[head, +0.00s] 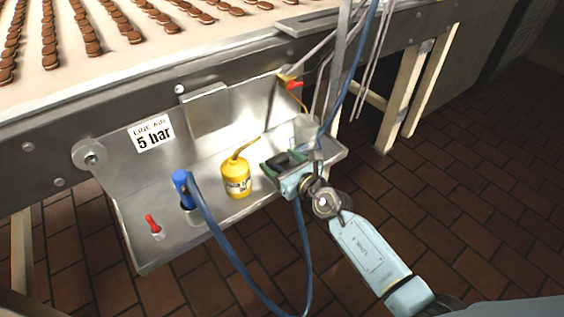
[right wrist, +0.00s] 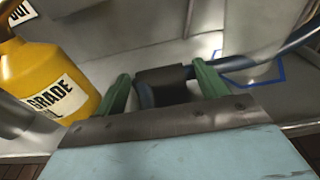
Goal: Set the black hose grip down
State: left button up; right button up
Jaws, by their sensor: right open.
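The black hose grip (head: 281,160) is at the right end of the metal shelf, between the fingers of my right gripper (head: 284,166). In the right wrist view the black grip (right wrist: 162,86) sits between the two green fingertips of the gripper (right wrist: 164,84), which stand apart. A blue hose runs from the grip to the right there. I cannot tell for certain whether the grip rests fully on the shelf. My left gripper is not in view.
A yellow oil can (head: 236,180) stands left of my right gripper, close to it in the wrist view. A blue-handled tool (head: 182,187) and a red-topped item (head: 152,225) stand farther left on the shelf (head: 150,255). A blue-outlined square (right wrist: 278,70) surrounds a pale cylinder's base.

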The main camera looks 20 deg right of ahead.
jog(key=shift+s+r, duration=0.1)
jog(key=shift+r, duration=0.1)
jog(key=s+d+r+m+t+h+p, duration=0.1)
jog(key=s+d+r+m+h+p, duration=0.1)
jog(key=s+d+m, duration=0.3)
jog(key=s+d+r+m+t+h+p, duration=0.1)
jog(key=s+d+r+m+h, duration=0.2)
jog(key=s+m, duration=0.35)
jog(key=s+d+f+m+g+h, duration=0.45)
jog(key=d+f+m, duration=0.25)
jog(key=m, duration=0.7)
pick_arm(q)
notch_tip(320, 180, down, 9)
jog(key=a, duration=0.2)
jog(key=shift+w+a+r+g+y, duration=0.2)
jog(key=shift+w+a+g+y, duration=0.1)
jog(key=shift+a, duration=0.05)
pick_arm(e)
jog(key=s+a+f+m+g+y, duration=0.1)
jog(key=s+a+f+m+g, duration=0.1)
jog(key=s+f+m+g, duration=0.3)
jog(key=s+a+f+m+g+y, duration=0.2)
jog(key=s+f+m+g, duration=0.3)
jog(key=s, duration=0.7)
jog(key=shift+a+f+m, duration=0.65)
jog(key=shift+a+m, duration=0.1)
jog(key=shift+m, duration=0.5)
jog(key=shift+w+y, duration=0.1)
jog(key=shift+y, duration=0.15)
